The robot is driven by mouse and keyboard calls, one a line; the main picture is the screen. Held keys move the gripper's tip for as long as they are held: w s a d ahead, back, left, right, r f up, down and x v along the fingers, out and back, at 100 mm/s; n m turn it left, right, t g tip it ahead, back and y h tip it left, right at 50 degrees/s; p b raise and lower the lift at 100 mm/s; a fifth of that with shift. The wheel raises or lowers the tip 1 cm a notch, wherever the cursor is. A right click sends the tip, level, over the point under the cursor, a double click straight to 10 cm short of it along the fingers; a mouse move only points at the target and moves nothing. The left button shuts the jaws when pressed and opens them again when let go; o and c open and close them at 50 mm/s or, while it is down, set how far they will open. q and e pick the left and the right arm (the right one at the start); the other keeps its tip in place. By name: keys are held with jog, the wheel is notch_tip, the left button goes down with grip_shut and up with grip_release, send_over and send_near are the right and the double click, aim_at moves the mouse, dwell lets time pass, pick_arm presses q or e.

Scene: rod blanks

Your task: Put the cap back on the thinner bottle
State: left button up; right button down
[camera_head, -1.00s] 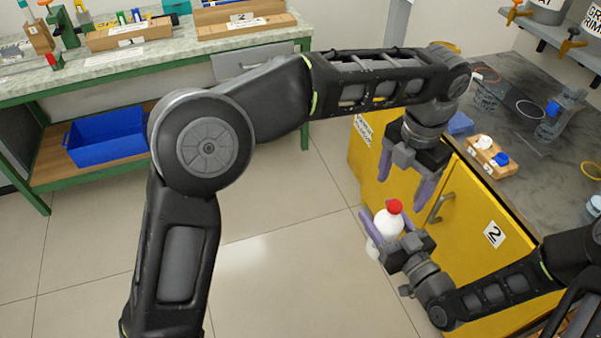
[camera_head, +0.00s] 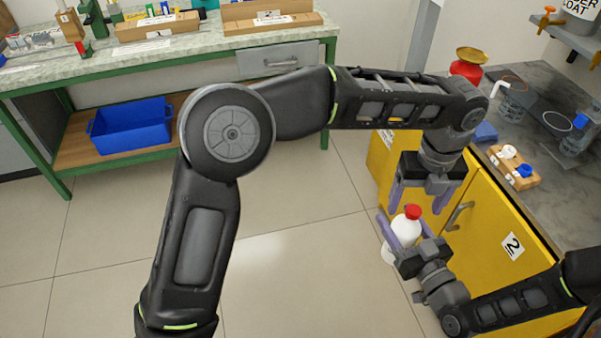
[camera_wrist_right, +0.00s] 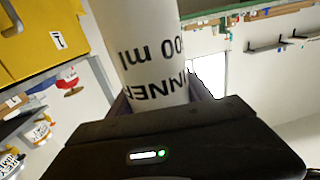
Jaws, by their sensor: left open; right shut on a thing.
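The thinner bottle (camera_head: 405,229) is white, with a red cap (camera_head: 412,211) on top. My right gripper (camera_head: 399,219) is shut on the bottle and holds it in the air before the yellow cabinet. In the right wrist view the bottle (camera_wrist_right: 145,45) stands between the fingers, with part of its printed label showing and its top out of frame. My left gripper (camera_head: 417,207) is open, pointing down, with its fingers to either side of the red cap in the head view. I cannot tell whether they touch it.
The yellow cabinet (camera_head: 485,215) is close behind the grippers. On its dark top (camera_head: 545,125) are a wooden block (camera_head: 522,178) with white and blue pieces, a blue item and a red container (camera_head: 467,68). A green-framed bench (camera_head: 100,85) stands at the back left. Open floor lies between.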

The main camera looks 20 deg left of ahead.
pick_arm(q)
jog(key=n, duration=1.5)
jog(key=shift+r, duration=0.1)
jog(key=n, duration=0.5)
jog(key=shift+s, duration=0.1)
jog(key=n, duration=0.3)
jog(key=shift+n, duration=0.3)
jog(key=n, duration=0.6)
jog(key=shift+n, duration=0.7)
notch_tip(320, 180, up, 4)
jog(key=shift+r, duration=1.45)
jog(key=shift+w, duration=0.3)
jog(key=w+a+f, duration=0.1)
jog(key=a+f, duration=0.3)
jog(key=a, duration=0.4)
jog(key=w+a+f, duration=0.1)
jog(key=a+f, duration=0.3)
jog(key=a, duration=0.5)
jog(key=w+a+f+n, duration=0.1)
jog(key=w+a+f, duration=0.1)
jog(key=a+f, duration=0.3)
jog(key=a, duration=0.4)
